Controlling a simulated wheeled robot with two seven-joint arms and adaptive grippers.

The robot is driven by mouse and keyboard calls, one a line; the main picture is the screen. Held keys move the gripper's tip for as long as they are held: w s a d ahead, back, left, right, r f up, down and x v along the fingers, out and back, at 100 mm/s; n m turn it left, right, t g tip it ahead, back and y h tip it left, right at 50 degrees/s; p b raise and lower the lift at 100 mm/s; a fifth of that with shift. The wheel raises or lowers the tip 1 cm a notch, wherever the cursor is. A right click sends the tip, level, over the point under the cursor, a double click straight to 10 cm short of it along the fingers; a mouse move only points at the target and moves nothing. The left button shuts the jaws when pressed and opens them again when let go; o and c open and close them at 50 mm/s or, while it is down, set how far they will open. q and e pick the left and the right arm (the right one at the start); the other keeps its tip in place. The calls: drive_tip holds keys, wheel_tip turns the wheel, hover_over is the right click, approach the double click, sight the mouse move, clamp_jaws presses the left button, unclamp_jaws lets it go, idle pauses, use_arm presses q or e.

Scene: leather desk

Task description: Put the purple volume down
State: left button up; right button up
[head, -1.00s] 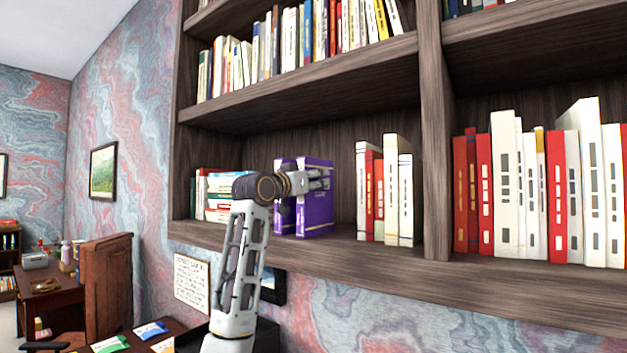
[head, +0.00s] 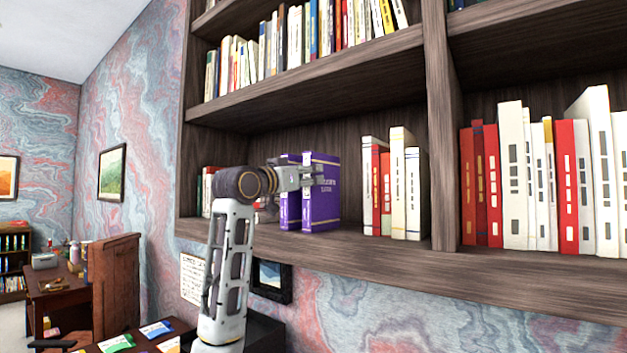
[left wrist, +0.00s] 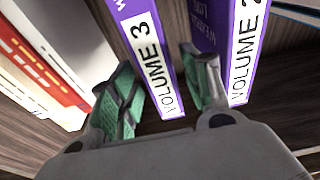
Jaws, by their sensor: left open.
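Two purple volumes stand upright on the middle shelf. In the left wrist view, the volume marked VOLUME 3 (left wrist: 148,60) is between the two open fingers of my left gripper (left wrist: 162,95), with visible gaps beside it. VOLUME 2 (left wrist: 240,50) stands to the right, beyond the right finger. In the head view, the right purple volume (head: 322,210) and the left purple volume (head: 290,212) rest on the shelf board (head: 350,247). My left gripper (head: 318,174) is in front of their upper spines and covers part of them. My right gripper is not in view.
White and red books (head: 395,190) stand to the right of the purple volumes, with a bare stretch of shelf between. An upright divider (head: 439,130) stands beyond them. Other books (head: 207,185) at the left are partly hidden by my arm. Another shelf (head: 310,80) runs above.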

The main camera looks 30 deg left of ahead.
use_arm(q)
drive_tip(key=shift+b+v, duration=0.9)
drive_tip(key=shift+v, duration=2)
drive_tip(key=shift+f, duration=0.1)
